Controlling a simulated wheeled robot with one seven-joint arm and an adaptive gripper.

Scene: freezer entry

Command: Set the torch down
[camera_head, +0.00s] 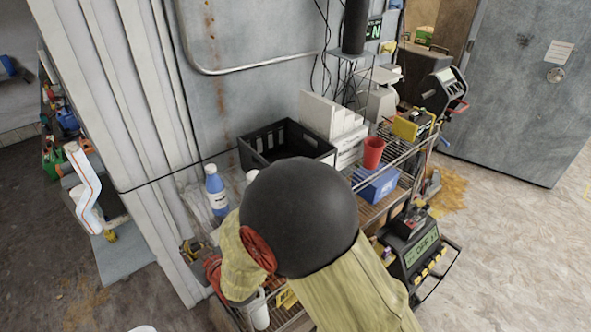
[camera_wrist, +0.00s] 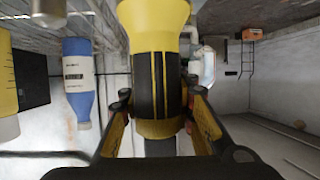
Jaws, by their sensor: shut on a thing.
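The torch (camera_wrist: 157,75), yellow with a black ribbed band, is held between the two fingers of my gripper (camera_wrist: 157,100) in the wrist view. Its wide yellow end points to the top of that picture. In the head view my arm's dark round joint and yellow links cover the gripper and the torch. The wire shelf (camera_head: 402,152) lies below and beside the arm; its wires also show at the top left of the wrist view. I cannot tell whether the torch touches the shelf.
A blue-and-white bottle (camera_head: 217,190) stands left of my arm and appears upside down in the wrist view (camera_wrist: 78,85). A black crate (camera_head: 285,143), a red cup (camera_head: 373,153) and a blue box (camera_head: 375,186) are behind and right. A white corrugated panel (camera_head: 130,120) is left.

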